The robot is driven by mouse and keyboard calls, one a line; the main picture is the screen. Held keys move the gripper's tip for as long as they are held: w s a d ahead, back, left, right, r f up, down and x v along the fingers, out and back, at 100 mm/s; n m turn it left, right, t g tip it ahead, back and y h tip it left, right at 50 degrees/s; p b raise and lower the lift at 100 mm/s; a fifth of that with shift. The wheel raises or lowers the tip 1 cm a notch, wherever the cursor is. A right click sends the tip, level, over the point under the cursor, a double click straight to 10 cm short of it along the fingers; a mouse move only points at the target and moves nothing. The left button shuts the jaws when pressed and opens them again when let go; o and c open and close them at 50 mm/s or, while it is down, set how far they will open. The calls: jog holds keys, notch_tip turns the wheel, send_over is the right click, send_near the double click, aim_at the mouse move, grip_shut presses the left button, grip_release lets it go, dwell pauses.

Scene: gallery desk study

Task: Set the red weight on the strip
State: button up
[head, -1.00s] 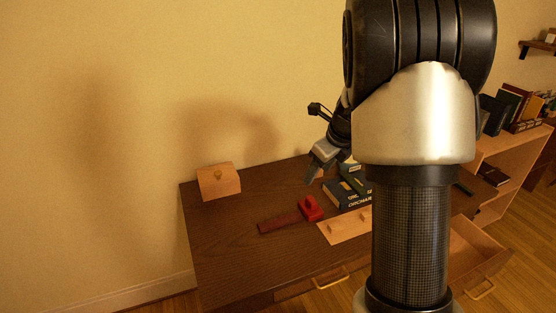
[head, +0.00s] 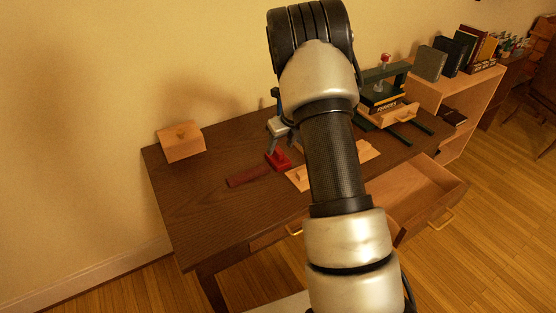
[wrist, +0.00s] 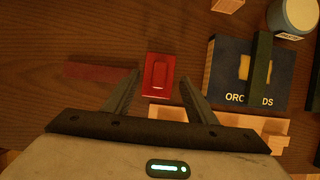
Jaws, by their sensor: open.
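The red weight (head: 278,161) is a small block with a raised grip, standing on the dark wooden desk. In the wrist view the red weight (wrist: 151,88) lies between the fingers of my gripper (wrist: 160,79), which are apart with a finger on each side. In the head view my gripper (head: 276,143) is right above the weight, pointing down; whether it touches cannot be told. The dark red strip (head: 246,177) lies flat on the desk, left of the weight. It also shows in the wrist view (wrist: 98,72), a little apart from the weight.
A pale wooden board (wrist: 240,125) lies just nearer than the weight. A dark blue book (wrist: 228,88) under a green bar is right of it. A drawer (head: 415,188) is open in front.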

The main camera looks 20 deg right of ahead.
aim_at(279, 150)
jog(key=b+x, duration=0.1)
jog(key=x, duration=0.4)
jog(key=shift+s+f, duration=0.1)
jog(key=shift+f, duration=0.1)
grip_shut()
jog(key=shift+r, duration=0.2)
